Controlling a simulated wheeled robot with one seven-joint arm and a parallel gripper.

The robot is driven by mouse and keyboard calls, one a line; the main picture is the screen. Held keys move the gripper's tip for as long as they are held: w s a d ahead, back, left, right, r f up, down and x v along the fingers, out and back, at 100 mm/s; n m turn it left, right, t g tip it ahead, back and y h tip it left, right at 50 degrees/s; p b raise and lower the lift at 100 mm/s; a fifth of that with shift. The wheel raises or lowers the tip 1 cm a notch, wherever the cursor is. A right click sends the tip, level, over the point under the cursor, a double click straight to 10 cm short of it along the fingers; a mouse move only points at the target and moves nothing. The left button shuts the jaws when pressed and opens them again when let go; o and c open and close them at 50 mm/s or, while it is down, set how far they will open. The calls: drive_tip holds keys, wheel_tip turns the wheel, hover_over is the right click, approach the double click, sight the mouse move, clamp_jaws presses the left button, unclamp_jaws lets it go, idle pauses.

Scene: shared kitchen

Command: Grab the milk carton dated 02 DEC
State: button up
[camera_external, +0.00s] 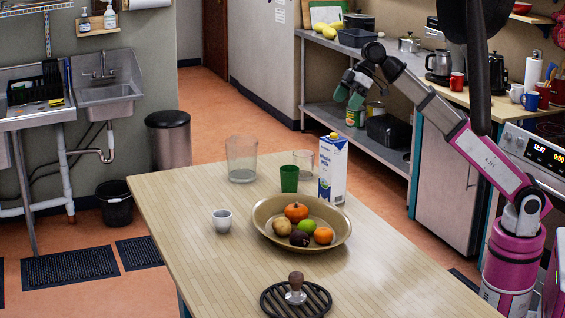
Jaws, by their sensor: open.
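A white and blue milk carton (332,170) stands upright on the wooden table, just behind the fruit bowl. Its date is too small to read in this view. No other milk carton can be made out. My gripper (350,93) is open and empty. It is raised in the air, above the carton in the picture and apart from it. My arm reaches to it from the right side.
A bowl (262,234) of several fruits stands in front of the carton. A green cup (289,179), glass containers (242,158) and a small white cup (222,220) stand to its left. A round black trivet (317,299) with a tamper (295,290) lies near the front. The table's left front is clear.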

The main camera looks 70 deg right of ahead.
drive_tip(key=d, duration=0.2)
approach(330, 138)
drive_tip(key=s, duration=0.1)
drive_tip(key=shift+n, duration=0.3)
drive_tip(key=x, duration=0.5)
drive_tip(key=shift+f, duration=0.45)
drive_tip(key=shift+w+x, duration=0.15)
drive_tip(key=shift+x, duration=1.25)
drive_tip(key=shift+w+x, duration=0.15)
drive_tip(key=shift+x, duration=1.2)
drive_tip(key=shift+d+r, duration=0.1)
drive_tip(key=shift+d, duration=0.05)
drive_tip(key=c, duration=1.3)
drive_tip(key=shift+o, duration=0.2)
